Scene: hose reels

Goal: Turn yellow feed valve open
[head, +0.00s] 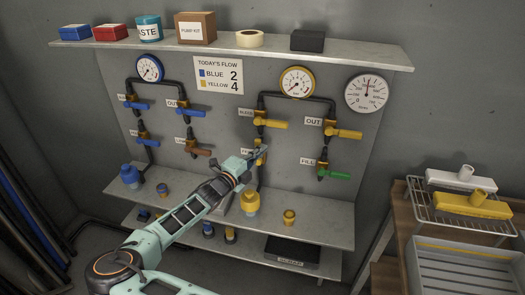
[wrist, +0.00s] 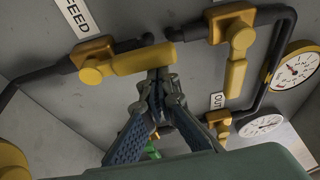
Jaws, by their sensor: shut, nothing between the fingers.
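The yellow feed valve (wrist: 95,68) sits beside the FEED label (wrist: 77,17) in the wrist view. Its yellow handle (wrist: 145,59) lies in line with the pipe that runs to the upper valve. In the head view it is partly hidden by my arm's end. My gripper (wrist: 158,76) is shut and empty, its fingertips at the handle's free end, on its right side as seen on the panel. Whether they touch it I cannot tell. My gripper also shows in the head view (head: 263,148) in front of the panel.
Another yellow-handled valve (head: 270,123) is above, and the OUT valve (head: 343,133) is to its right. A green FILL handle (head: 335,175) is lower right. Below, a shelf (head: 325,225) holds a yellow bottle (head: 250,203). Blue-handled valves (head: 137,106) are on the left.

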